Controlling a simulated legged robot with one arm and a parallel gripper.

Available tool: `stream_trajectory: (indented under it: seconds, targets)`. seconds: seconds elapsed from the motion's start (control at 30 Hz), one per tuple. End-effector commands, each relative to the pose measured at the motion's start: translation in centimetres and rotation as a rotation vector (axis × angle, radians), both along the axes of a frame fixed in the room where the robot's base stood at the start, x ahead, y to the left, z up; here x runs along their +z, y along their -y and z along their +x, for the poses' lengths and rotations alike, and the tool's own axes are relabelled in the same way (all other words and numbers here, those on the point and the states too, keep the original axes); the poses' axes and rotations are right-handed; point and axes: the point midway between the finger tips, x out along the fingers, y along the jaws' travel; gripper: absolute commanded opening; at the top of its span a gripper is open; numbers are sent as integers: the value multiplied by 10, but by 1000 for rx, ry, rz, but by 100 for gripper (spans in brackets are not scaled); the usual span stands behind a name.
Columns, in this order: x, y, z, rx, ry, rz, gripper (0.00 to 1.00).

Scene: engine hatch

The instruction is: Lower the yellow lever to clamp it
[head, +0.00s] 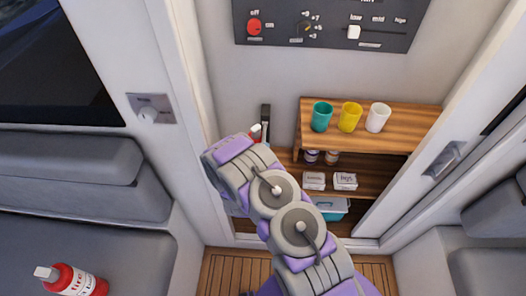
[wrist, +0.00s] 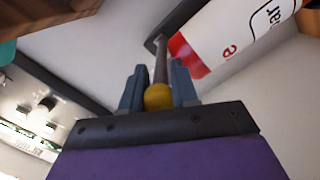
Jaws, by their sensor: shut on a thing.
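The yellow lever (wrist: 158,96) shows in the wrist view as a yellow ball on the end of a grey rod. The rod runs up the picture to a dark bracket on the pale wall. My gripper (wrist: 157,76) has its two blue-grey fingers on either side of the lever, shut on it at the ball end. In the head view my purple and grey arm covers the gripper and the lever. A dark upright strip (head: 265,117) on the wall shows just past the arm.
A red and white cylinder (wrist: 240,35) with lettering is close beside the lever. A wooden shelf (head: 385,112) right of the arm holds a teal cup (head: 321,117), a yellow cup (head: 350,117) and a white cup (head: 378,118). A control panel (head: 325,20) is above.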

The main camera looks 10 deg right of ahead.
Motion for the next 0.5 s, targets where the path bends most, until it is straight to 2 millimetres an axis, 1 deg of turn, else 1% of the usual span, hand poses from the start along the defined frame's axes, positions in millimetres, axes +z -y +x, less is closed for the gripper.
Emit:
stream_trajectory:
  seconds: [0.03,0.07,0.1,0.2,0.5]
  targets:
    - [-5,-2,-1,5,-11,2,0]
    - [-5,-2,-1,5,-11,2,0]
    - [-5,-2,-1,6,-12,3,32]
    - [-5,-1,-1,4,-12,3,41]
    - [-2,-1,-2,2,-6,2,42]
